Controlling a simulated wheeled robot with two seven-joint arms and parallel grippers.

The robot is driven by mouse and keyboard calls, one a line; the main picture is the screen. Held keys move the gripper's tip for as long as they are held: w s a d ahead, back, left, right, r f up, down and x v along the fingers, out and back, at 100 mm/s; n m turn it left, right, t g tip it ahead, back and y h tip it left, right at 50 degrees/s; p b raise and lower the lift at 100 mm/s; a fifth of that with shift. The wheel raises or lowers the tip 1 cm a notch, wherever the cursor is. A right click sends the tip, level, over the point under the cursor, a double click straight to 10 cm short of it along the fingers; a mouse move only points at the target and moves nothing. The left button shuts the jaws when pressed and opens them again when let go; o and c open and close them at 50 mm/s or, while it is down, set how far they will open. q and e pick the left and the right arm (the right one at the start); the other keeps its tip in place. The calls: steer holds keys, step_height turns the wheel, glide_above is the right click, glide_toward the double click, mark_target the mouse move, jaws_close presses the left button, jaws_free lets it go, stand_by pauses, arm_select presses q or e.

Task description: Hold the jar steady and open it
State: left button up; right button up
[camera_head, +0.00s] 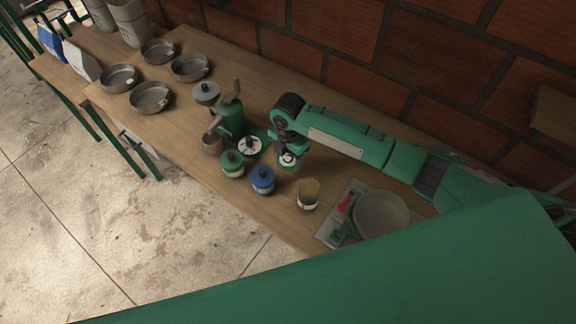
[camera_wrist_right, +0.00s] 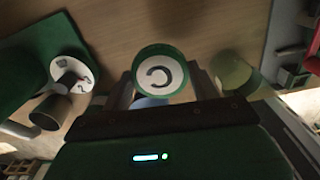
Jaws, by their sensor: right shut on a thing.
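My right gripper (camera_head: 287,157) comes in from the right over the bench and is shut on a small jar (camera_head: 289,164) with a green and white top. In the right wrist view, the jar's round white top with a green rim and a black curved mark (camera_wrist_right: 160,72) sits between the two fingers. The jar's body is mostly hidden, and I cannot tell whether it touches the bench. A green jar (camera_head: 232,164) and a blue jar (camera_head: 262,181), both with dark knobs, stand left of the gripper. My left gripper is not in view.
A green hand-cranked machine (camera_head: 230,118) and a white dial (camera_head: 249,147) stand left of the gripper. A tan cup (camera_head: 308,194) and a scale with a round pan (camera_head: 380,214) are near the front edge. Several metal pans (camera_head: 150,97) stand far left. A brick wall (camera_head: 340,40) runs behind.

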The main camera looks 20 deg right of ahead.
mark_target(288, 174)
step_height(288, 174, down, 6)
steer(key=shift+f+p, duration=0.25)
steer(key=shift+p, duration=0.3)
steer(key=shift+f, duration=0.3)
steer(key=shift+f, duration=0.15)
steer(key=o, duration=1.1)
steer(key=shift+r, duration=0.6)
step_height(288, 174, up, 11)
steer(key=shift+r+b, duration=0.1)
steer(key=shift+b, duration=1.05)
